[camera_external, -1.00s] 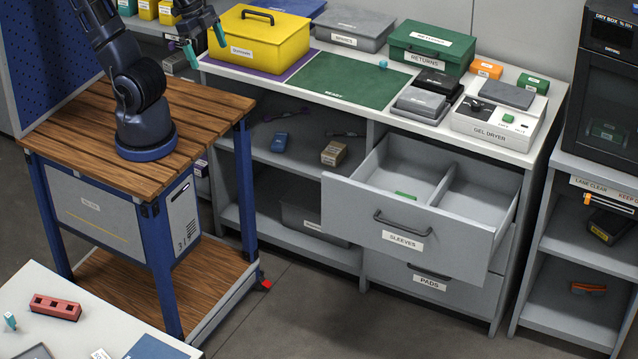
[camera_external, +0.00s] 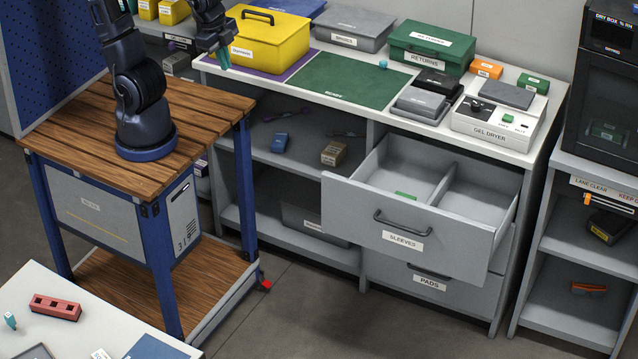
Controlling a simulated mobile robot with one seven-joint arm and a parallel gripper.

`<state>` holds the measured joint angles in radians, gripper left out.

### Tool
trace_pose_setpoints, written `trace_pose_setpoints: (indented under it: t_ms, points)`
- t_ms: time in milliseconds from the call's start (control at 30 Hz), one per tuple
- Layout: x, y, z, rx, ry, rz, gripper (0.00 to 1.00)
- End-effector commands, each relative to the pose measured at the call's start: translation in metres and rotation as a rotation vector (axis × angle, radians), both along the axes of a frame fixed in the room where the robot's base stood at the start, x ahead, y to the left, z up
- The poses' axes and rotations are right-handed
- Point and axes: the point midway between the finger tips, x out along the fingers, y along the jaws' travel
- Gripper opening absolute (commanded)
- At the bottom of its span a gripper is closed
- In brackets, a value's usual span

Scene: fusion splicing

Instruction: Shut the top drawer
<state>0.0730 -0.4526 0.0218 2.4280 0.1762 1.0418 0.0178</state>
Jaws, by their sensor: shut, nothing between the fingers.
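The top drawer (camera_external: 360,208), labelled SLEEVES, is pulled well out of the grey cabinet at the right of the workbench. It has a dark bar handle (camera_external: 398,224) on its front. A divider splits it inside, and a small green item (camera_external: 405,195) lies in the left compartment. My gripper (camera_external: 223,62) has teal fingertips and is shut and empty. It is in front of the yellow toolbox (camera_external: 270,45), to the left of the drawer and well apart from it.
The PADS drawer (camera_external: 428,284) below is closed. The bench top holds a green mat (camera_external: 350,80), a green RETURNS box (camera_external: 432,48) and a gel dryer (camera_external: 490,132). Open shelves with small items lie left of the drawer. The floor in front is clear.

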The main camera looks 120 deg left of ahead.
Motion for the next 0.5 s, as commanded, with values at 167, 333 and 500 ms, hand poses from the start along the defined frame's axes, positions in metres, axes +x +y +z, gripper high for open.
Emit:
trace_pose_setpoints:
  t_ms: [167,333,500]
  points:
    - [0.030,0.004,-0.016,0.071,0.107,-0.052,0.00]
    - [0.056,0.007,-0.034,0.141,0.205,-0.104,0.00]
    - [0.083,0.009,-0.055,0.213,0.300,-0.156,0.00]
